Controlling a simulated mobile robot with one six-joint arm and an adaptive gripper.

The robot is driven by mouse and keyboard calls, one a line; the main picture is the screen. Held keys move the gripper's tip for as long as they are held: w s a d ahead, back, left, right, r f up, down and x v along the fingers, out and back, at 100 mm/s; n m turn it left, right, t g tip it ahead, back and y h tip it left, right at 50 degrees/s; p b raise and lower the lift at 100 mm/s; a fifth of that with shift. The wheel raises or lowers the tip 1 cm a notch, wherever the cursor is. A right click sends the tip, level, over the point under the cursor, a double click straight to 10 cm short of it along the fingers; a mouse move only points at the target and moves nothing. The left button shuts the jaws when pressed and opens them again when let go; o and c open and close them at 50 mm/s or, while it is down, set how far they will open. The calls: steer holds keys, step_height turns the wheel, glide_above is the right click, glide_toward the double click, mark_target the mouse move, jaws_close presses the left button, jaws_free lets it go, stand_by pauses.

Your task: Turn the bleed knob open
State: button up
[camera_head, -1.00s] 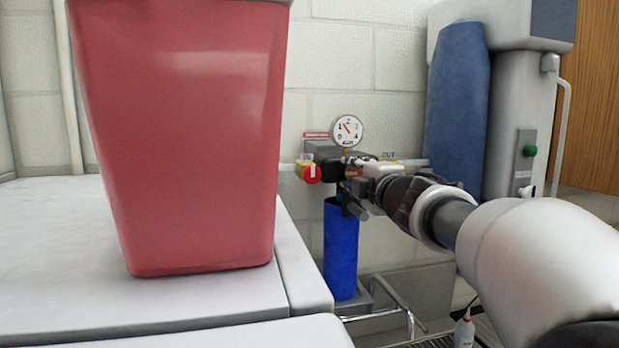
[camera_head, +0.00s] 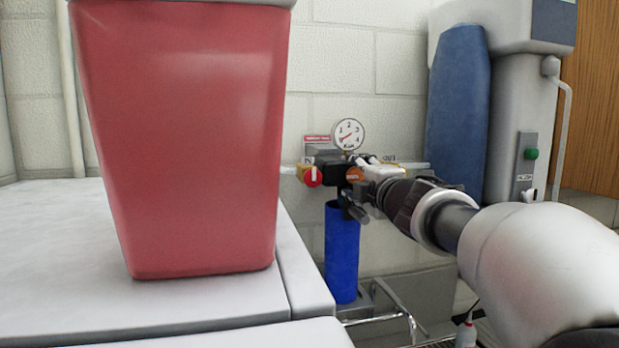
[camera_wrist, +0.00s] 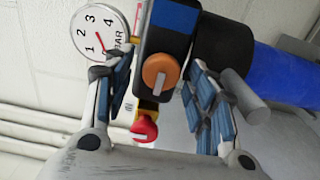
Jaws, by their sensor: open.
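The round orange knob (camera_head: 355,174), which I take as the bleed knob though I read no label on it, sits on the dark valve block below the pressure gauge (camera_head: 349,134). In the wrist view the orange knob (camera_wrist: 156,70) has a slanted grey bar on its face. My gripper (camera_head: 356,187) is in front of it, open, with one finger on each side. In the wrist view my gripper (camera_wrist: 160,62) shows clear gaps beside the knob and holds nothing. The red gauge needle points to the lower left in the head view.
A red knob (camera_head: 313,177) with a white stripe is left of the block. A blue cylinder (camera_head: 341,255) hangs below. A large red bin (camera_head: 185,150) stands on the white counter (camera_head: 60,260) at left.

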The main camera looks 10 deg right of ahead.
steer(key=s, duration=0.7)
steer(key=shift+s, duration=0.3)
